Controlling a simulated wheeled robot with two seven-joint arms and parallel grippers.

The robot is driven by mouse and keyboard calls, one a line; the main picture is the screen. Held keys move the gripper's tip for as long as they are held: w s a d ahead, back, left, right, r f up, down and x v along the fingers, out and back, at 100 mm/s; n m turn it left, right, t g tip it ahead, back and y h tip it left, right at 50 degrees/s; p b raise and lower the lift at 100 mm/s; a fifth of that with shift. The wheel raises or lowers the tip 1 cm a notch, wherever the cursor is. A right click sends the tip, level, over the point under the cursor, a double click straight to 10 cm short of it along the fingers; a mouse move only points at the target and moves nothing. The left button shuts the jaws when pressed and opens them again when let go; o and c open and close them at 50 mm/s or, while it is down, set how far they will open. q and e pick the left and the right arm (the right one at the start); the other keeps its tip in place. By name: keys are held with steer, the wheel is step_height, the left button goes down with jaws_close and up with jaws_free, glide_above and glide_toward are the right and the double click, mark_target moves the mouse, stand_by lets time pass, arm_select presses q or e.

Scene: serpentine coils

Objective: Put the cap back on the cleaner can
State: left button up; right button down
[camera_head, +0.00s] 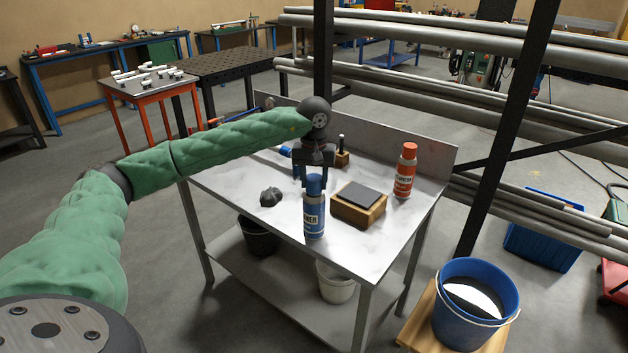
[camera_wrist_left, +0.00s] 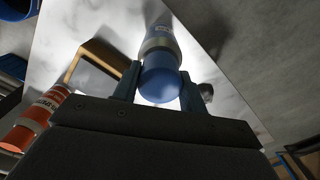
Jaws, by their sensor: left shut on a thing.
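The cleaner can (camera_head: 314,220) is blue with a pale label and stands upright near the front edge of the metal table (camera_head: 232,190). The blue cap (camera_head: 314,187) is right at the can's top, in line with it. I cannot tell whether it is fully seated. My left gripper (camera_head: 311,179) comes from above and is shut on the cap. In the left wrist view the cap (camera_wrist_left: 160,82) sits between the two fingers, with the can body (camera_wrist_left: 160,42) just beyond it. My right gripper is not in view.
A wooden block with a dark pad (camera_head: 358,204) is close to the can's right. A red spray can (camera_head: 405,172) stands further right. A dark crumpled lump (camera_head: 270,197) lies to the left. A blue bucket (camera_head: 440,302) stands right of the table. The table's front left is clear.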

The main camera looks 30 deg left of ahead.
arm_select(q)
steer(key=shift+f+b, duration=0.3)
steer(key=shift+b, duration=0.6)
stand_by(1.2)
stand_by(0.3)
steer(key=o, duration=1.5)
steer(key=shift+r, duration=0.15)
steer(key=shift+r+p, duration=0.9)
steer(key=shift+r, duration=2.75)
jaws_close()
